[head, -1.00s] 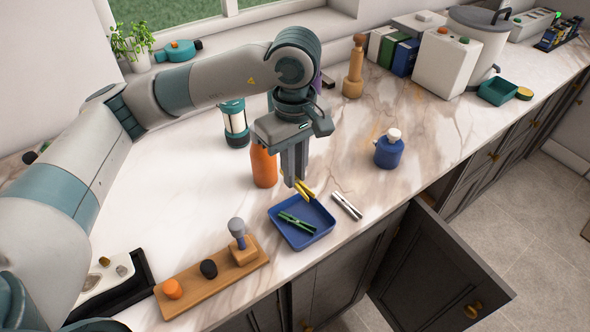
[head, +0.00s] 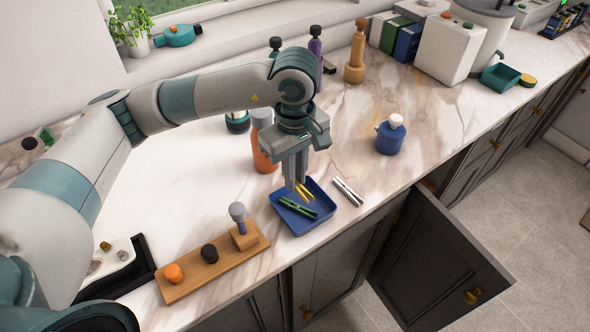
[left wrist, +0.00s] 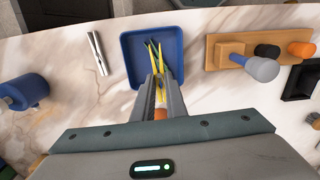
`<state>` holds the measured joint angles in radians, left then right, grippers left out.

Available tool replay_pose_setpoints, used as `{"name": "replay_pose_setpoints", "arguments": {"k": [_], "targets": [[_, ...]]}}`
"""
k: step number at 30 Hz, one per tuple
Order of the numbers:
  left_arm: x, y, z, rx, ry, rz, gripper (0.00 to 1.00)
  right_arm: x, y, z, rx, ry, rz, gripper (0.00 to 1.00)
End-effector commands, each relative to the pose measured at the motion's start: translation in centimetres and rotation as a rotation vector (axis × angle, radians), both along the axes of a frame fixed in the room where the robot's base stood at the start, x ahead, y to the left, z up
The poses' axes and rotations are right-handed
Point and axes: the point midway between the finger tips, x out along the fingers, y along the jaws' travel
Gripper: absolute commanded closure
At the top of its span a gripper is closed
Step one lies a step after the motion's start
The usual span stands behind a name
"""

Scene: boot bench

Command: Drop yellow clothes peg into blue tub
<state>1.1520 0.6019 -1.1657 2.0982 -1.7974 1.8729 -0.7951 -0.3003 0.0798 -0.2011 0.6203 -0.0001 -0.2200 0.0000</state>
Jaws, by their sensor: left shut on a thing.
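The yellow clothes peg (head: 303,191) is held between the fingertips of my left gripper (head: 296,186), which is shut on it. It also shows in the left wrist view (left wrist: 159,66). The blue tub (head: 327,217) is a shallow square tray on the counter; in the left wrist view it lies under the fingertips (left wrist: 133,43). The peg is over the tub or just inside it; I cannot tell whether it touches the bottom. A green peg (head: 297,207) lies inside the tub. My right gripper is not in view.
A silver-white peg (head: 347,191) lies right of the tub. A wooden board (head: 207,266) with knobs stands at left front. An orange bottle (head: 264,156) is behind the arm, a blue bottle (head: 390,138) to the right. A cabinet door (head: 440,262) hangs open below.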

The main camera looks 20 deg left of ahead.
Motion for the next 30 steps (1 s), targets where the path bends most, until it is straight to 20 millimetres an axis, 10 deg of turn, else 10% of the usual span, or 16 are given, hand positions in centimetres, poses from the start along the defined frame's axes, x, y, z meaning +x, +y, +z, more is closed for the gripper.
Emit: {"name": "replay_pose_setpoints", "arguments": {"k": [5, 9, 30], "targets": [[0.0, 0.0, 0.0, 0.000, 0.000, 0.000, 1.00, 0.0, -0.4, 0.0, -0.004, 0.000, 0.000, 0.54], [0.0, 0.0, 0.0, 0.000, 0.000, 0.000, 0.66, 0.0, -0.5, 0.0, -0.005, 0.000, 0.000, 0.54], [0.1, -0.1, 3.2, -0.002, -0.005, -0.001, 0.66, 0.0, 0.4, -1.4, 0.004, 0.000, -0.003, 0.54]]}}
